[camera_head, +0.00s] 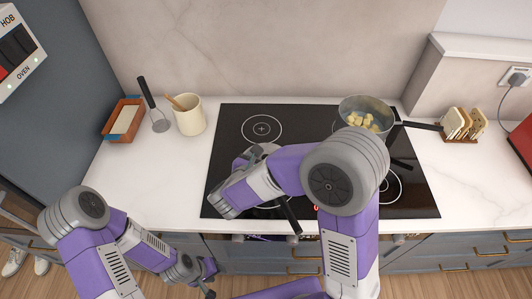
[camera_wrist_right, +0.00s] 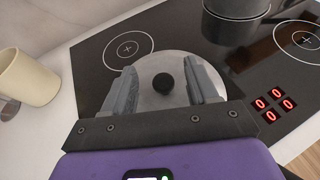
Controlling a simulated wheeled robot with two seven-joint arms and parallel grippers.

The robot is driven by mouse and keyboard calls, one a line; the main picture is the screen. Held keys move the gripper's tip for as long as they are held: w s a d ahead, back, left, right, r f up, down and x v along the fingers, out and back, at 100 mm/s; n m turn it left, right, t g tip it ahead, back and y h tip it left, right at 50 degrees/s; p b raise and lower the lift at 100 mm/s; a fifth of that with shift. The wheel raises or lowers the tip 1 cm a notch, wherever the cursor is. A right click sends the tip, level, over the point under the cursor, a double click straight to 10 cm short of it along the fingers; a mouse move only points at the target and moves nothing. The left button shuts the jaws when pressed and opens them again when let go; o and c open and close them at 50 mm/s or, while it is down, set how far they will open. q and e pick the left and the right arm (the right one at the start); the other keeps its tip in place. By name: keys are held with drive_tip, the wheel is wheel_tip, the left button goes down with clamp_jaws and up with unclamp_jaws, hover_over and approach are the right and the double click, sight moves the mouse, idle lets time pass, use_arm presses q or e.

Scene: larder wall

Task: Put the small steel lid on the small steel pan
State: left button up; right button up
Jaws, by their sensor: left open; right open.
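A round steel lid (camera_wrist_right: 158,98) with a black knob (camera_wrist_right: 163,83) lies flat over the left part of the hob in the right wrist view. My right gripper (camera_wrist_right: 163,72) is open, one finger on each side of the knob, with gaps showing. In the head view my right arm hides most of the lid. A black handle (camera_head: 291,215) sticks out below that arm; I cannot tell what it belongs to. A steel pan (camera_head: 349,104) holding yellow cubes stands at the hob's back right. My left gripper (camera_head: 208,276) is open and empty, low in front of the counter.
The black hob (camera_head: 225,135) has bare rings at back left. A cream crock (camera_head: 190,118) with a wooden utensil, a masher (camera_head: 159,123) and an orange dish (camera_head: 123,117) stand left. A toast rack (camera_head: 462,124) stands right. The counter's front left is clear.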

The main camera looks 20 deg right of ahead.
drive_tip(key=v, duration=1)
drive_tip(key=shift+p, duration=0.4)
